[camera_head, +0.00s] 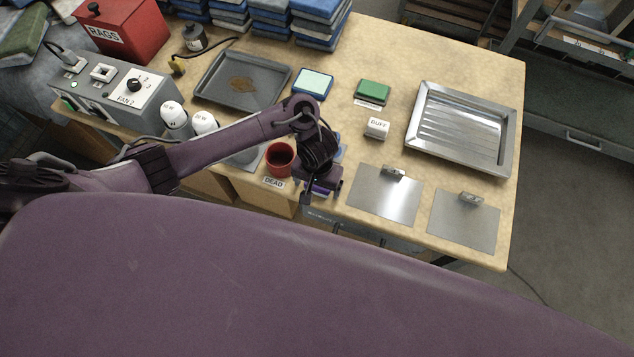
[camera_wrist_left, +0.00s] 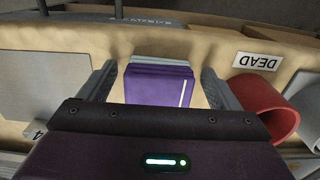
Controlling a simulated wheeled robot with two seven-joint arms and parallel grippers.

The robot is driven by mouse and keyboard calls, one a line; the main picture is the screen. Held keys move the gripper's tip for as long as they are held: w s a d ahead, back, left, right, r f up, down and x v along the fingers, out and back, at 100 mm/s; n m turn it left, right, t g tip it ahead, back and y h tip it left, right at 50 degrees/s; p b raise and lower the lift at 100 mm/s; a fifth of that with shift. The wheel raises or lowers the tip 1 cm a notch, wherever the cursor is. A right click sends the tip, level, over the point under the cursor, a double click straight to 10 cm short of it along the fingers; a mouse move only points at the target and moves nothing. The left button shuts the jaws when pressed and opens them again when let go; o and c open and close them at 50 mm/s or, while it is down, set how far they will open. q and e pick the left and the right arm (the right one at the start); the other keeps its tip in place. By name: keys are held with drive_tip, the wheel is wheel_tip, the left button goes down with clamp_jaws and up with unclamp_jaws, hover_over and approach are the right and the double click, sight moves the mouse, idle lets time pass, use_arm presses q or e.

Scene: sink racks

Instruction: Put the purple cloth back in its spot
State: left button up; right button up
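The purple cloth (camera_wrist_left: 152,88) is a folded block with a pale stripe near one side and grey-blue layers at one edge. In the left wrist view it lies between the two fingers of my left gripper (camera_wrist_left: 160,90), with a gap on each side. The gripper is open around it. In the head view my left gripper (camera_head: 318,190) is over the bench's front edge, just right of the red cup, and hides most of the cloth. I cannot tell what the cloth rests on. My right gripper is not in view.
A red cup (camera_head: 280,159) and a DEAD label (camera_head: 273,183) are close beside the gripper. Metal plates (camera_head: 385,193) lie to the right. A metal tray (camera_head: 423,110), BUFF block (camera_head: 377,128), green sponge (camera_head: 373,91) and dark tray (camera_head: 283,85) stand farther back.

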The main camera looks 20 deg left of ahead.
use_arm(q)
wheel_tip(320, 180, up, 12)
drive_tip(key=p, duration=0.8)
drive_tip(key=shift+r+p, duration=0.2)
drive_tip(key=shift+p, duration=0.15)
